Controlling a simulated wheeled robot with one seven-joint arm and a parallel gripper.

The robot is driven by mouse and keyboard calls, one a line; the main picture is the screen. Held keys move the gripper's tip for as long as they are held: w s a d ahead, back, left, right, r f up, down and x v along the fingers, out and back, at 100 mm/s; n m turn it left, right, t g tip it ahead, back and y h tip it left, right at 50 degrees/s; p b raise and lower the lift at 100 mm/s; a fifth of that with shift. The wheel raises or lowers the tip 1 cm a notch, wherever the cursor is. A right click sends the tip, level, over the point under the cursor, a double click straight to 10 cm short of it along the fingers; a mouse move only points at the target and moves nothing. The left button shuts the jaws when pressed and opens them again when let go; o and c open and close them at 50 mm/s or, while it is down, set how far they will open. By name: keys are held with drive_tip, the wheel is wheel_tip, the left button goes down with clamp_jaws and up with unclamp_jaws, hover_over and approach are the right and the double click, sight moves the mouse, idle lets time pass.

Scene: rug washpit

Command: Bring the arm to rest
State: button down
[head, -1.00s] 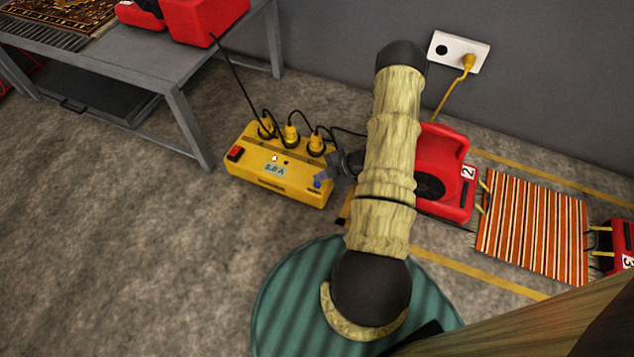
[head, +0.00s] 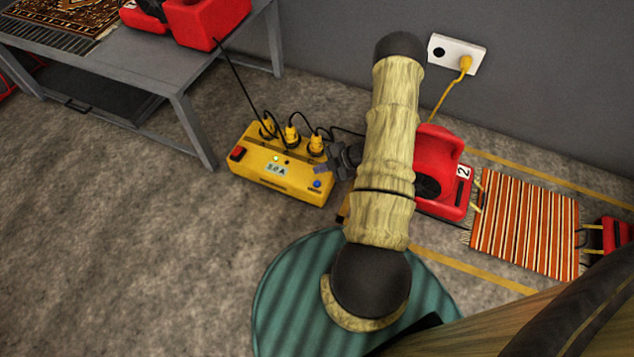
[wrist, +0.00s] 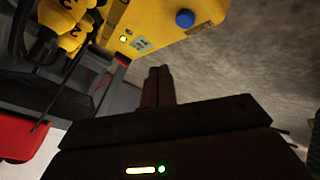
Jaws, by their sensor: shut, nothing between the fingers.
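My gripper (head: 322,168) is shut and empty, just above the right end of the yellow power box (head: 262,181). Its closed fingers also show in the wrist view (wrist: 157,86), apart from the box. The box's blue button (head: 317,184) lies just below the fingertips in the head view and is uncovered in the wrist view (wrist: 185,18). A small green light (head: 276,158) is lit on the box, beside a display (head: 276,169) whose reading is too small to be sure of. My arm is bent, reaching out over the floor.
A red blower (head: 440,170) marked 2 stands right of the box, partly hidden by my arm. Several yellow plugs (head: 291,135) with black cables sit in the box. A grey table (head: 150,70) stands left, a striped rug (head: 525,222) right. Floor at lower left is clear.

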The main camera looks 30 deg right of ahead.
idle(0.4)
drive_tip(key=w+a+r+m+h+p, duration=0.1)
drive_tip(key=w+r+m+h+p, duration=0.2)
drive_tip(key=r, duration=1)
drive_tip(key=w+a+r+m+h+p, duration=0.15)
drive_tip(key=r+m+h+p, duration=0.3)
drive_tip(key=r, duration=0.85)
drive_tip(key=s+a+r+m+g+p, duration=0.2)
drive_tip(key=s+a+r+m+p, duration=0.35)
drive_tip(key=s+r, duration=0.4)
drive_tip(key=s+a+r+m+g+p, duration=0.1)
drive_tip(key=s+a+r+m+p, duration=0.45)
drive_tip(key=r, duration=0.75)
drive_tip(key=w+p+v, duration=0.2)
drive_tip(key=p+v, duration=0.9)
drive_tip(key=v, duration=0.1)
drive_tip(key=w+r+p+v, duration=0.1)
drive_tip(key=w+p+v, duration=0.2)
drive_tip(key=p+v, duration=0.9)
drive_tip(key=w+r+p+v, duration=0.1)
drive_tip(key=w+p+v, duration=0.2)
drive_tip(key=p+v, duration=0.9)
drive_tip(key=shift+d, duration=0.25)
drive_tip(key=shift+y, duration=0.25)
